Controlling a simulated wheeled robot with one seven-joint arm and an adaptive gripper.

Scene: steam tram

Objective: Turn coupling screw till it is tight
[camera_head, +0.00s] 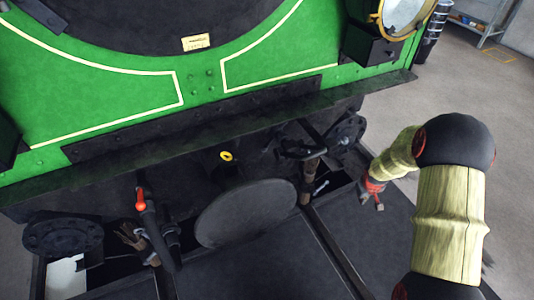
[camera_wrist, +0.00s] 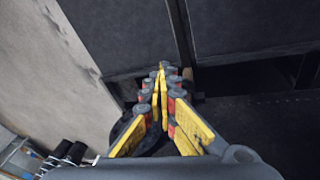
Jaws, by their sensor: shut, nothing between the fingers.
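My gripper (camera_head: 377,205) is shut and empty, at the right of the coupling gap in the head view. In the wrist view its yellow fingers (camera_wrist: 161,72) meet at the tips. A brown, rusty coupling part (camera_head: 306,182) with dark bars hangs in the gap, to the left of my gripper and apart from it. Another coupling piece (camera_head: 150,225) with an orange-red handle end (camera_head: 140,200) stands further left. I cannot tell which of these is the coupling screw. In the wrist view my fingers hide much of what lies below them.
The green tram front (camera_head: 120,95) with its dark buffer beam (camera_head: 200,135) rises behind. A round dark buffer disc (camera_head: 246,212) sits between the coupling parts. Dark flat panels (camera_head: 385,235) lie in front. Open grey floor (camera_head: 460,100) lies at the right.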

